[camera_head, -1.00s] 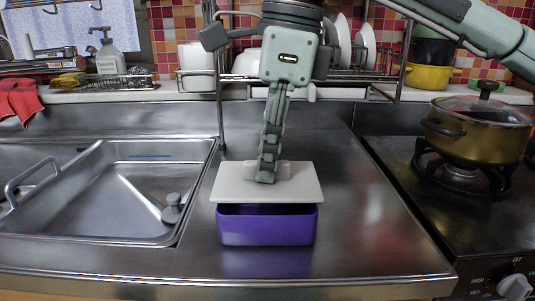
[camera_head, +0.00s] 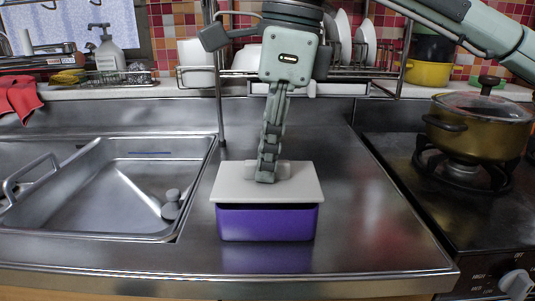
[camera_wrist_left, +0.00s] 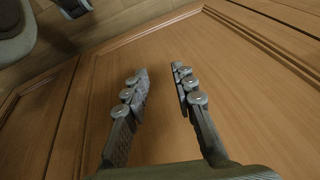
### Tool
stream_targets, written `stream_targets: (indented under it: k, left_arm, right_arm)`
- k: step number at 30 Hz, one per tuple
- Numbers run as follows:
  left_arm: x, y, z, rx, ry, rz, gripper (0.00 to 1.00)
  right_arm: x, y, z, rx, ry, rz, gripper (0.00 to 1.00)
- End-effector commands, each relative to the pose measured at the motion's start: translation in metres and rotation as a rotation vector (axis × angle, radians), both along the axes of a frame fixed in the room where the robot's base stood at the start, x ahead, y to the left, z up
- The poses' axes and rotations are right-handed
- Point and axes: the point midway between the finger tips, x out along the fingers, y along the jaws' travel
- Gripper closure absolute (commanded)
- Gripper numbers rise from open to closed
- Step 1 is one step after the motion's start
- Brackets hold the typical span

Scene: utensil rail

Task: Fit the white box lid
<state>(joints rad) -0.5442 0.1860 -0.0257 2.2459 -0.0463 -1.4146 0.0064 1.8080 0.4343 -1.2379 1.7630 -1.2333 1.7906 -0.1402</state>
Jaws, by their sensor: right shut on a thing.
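The white lid (camera_head: 245,187) lies flat over the purple box (camera_head: 266,224) on the steel counter. The inside of the box is hidden. My left gripper (camera_wrist_left: 160,75) is open and empty in the left wrist view, in front of a wooden panel; it does not show in the head view.
A sink (camera_head: 120,190) lies to the left of the box. A stove with a yellow lidded pot (camera_head: 475,135) stands to the right. A dish rack (camera_head: 345,78) stands behind, with its post (camera_head: 219,110) near the lid. Counter is clear right of the box.

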Motion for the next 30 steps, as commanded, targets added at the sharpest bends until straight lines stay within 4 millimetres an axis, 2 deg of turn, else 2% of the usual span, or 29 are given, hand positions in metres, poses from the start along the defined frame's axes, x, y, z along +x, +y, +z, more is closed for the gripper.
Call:
stream_targets:
  k: [16,17,22,30]
  left_arm:
    - [-0.0001,-0.0001,-0.0097,0.0,0.0,0.0,0.74]
    - [0.0,-0.0001,-0.0088,0.0,0.0,0.0,0.74]
    - [-0.0001,-0.0001,-0.0086,0.0,0.0,0.0,0.74]
    - [-0.0001,-0.0002,-0.0087,0.0,0.0,0.0,0.74]
  right_arm:
    - [-0.0001,0.0001,-0.0118,0.0,0.0,0.001,1.0]
    - [-0.0001,0.0002,-0.0109,0.0,0.0,0.001,0.86]
    - [-0.0001,0.0001,-0.0109,0.0,0.0,0.0,0.65]
    - [-0.0001,0.0,-0.0112,-0.001,0.001,0.0,0.65]
